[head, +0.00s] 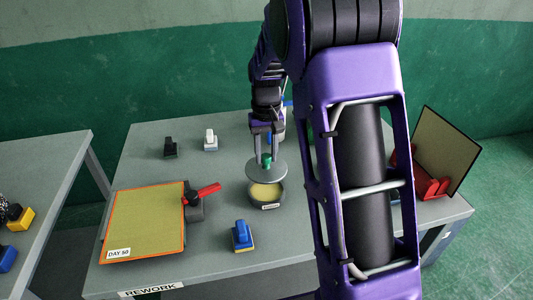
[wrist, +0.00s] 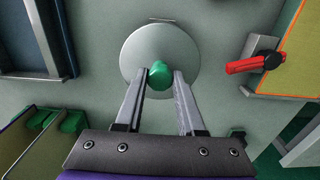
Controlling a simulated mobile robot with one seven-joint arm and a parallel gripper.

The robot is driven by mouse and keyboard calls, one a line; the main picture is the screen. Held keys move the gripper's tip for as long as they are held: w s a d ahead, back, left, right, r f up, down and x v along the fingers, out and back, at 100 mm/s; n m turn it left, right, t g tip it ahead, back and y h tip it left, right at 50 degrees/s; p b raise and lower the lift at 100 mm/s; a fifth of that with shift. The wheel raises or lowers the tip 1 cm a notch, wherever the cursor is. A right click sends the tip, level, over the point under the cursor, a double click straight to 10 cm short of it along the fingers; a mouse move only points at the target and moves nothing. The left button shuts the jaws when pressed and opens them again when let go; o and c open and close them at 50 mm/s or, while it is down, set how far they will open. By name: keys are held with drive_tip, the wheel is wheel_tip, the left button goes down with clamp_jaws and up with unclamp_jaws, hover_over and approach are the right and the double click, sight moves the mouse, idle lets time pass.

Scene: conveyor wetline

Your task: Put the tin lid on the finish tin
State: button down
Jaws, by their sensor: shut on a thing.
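The tin lid (head: 279,172) is a round grey disc with a green knob; it also shows in the wrist view (wrist: 138,50). My gripper (head: 266,156) is shut on the green knob and holds the lid roughly level. The finish tin (head: 267,204) is a low round dark tin with a pale label and yellowish contents. In the head view the lid hangs above the tin's back part, and the yellowish surface shows in front of it. In the wrist view the lid hides nearly all of the tin; only a sliver of label shows at its top edge.
A yellowish panel with an orange edge (head: 140,225), marked DAY 50, lies left with a red-handled clamp (head: 205,193) at its side. A blue block (head: 242,237) stands in front of the tin. Black (head: 170,148) and white (head: 210,140) blocks stand behind. My arm hides the table's right middle.

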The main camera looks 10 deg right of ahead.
sight(267, 168)
wheel_tip(267, 168, down, 4)
drive_tip(key=shift+f+b, duration=0.1)
drive_tip(key=shift+b, duration=0.35)
drive_tip(key=shift+f+b, duration=0.65)
drive_tip(key=shift+f, duration=0.3)
drive_tip(key=shift+f+b, duration=0.35)
drive_tip(key=shift+f, duration=0.35)
drive_tip(key=shift+c, duration=2.2)
unclamp_jaws()
wheel_tip(267, 168, up, 17)
drive_tip(key=p, duration=0.1)
drive_tip(key=shift+r+p, duration=0.2)
drive_tip(key=shift+p, duration=0.15)
